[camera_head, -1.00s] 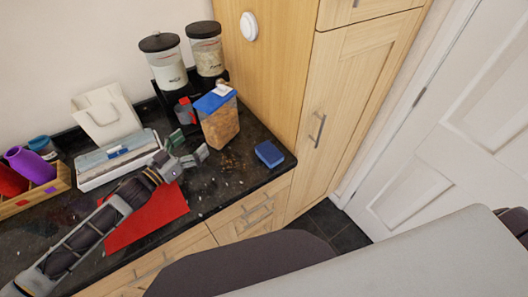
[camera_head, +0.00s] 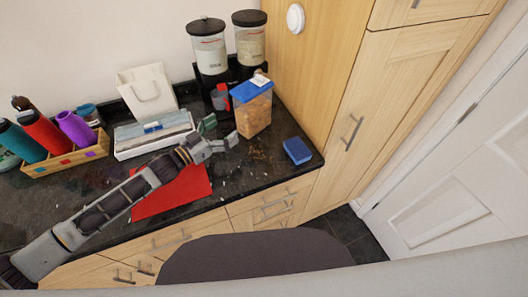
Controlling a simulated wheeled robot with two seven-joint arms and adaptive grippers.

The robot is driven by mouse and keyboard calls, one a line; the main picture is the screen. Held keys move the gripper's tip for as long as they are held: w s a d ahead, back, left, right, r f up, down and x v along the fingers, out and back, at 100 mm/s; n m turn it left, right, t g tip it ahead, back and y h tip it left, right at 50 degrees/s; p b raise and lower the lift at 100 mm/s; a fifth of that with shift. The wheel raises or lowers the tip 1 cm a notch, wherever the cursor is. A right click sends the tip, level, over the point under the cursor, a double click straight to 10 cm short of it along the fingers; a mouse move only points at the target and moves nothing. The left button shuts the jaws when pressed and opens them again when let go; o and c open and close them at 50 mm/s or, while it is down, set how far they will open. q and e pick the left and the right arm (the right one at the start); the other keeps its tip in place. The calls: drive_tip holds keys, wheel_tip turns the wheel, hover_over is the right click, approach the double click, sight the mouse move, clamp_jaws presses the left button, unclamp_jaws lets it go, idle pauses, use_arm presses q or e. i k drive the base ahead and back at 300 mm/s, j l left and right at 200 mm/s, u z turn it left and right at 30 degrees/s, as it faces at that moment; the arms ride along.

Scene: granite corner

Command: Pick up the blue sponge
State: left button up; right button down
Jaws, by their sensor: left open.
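The blue sponge (camera_head: 297,150) lies flat on the black granite counter, near its right front corner. My left gripper (camera_head: 222,131) is open and empty above the counter, to the left of the sponge and apart from it. Its fingers point right, close to the cereal container with a blue lid (camera_head: 252,110). My right gripper is not in view.
A red mat (camera_head: 180,194) lies under my left arm.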

sight(299, 152)
drive_tip(key=k, duration=1.5)
